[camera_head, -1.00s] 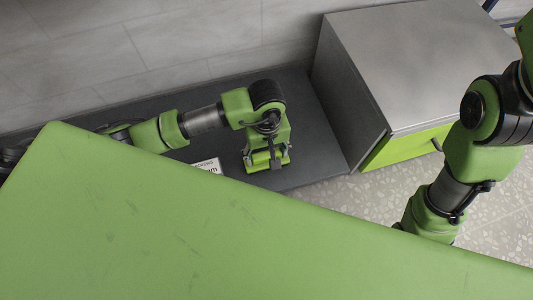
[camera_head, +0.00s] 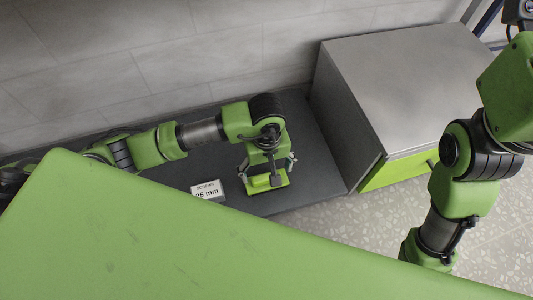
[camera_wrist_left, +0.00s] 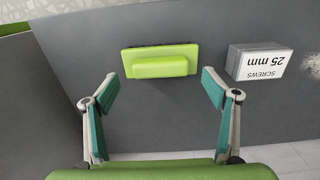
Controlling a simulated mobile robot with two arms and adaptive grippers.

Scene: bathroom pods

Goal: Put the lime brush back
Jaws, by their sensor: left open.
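The lime brush (camera_head: 266,183), a lime block on a flat lime base, lies on the dark grey shelf (camera_head: 310,179). It also shows in the left wrist view (camera_wrist_left: 160,64), top centre, with a dark strip along its far edge. My left gripper (camera_head: 268,166) is above the brush, open and empty.
A small box labelled screws, 25 mm (camera_head: 207,190) stands left of the brush; it also shows in the left wrist view (camera_wrist_left: 257,62). A grey cabinet (camera_head: 415,80) with a lime front bounds the shelf's right. A tiled wall (camera_head: 150,65) stands behind.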

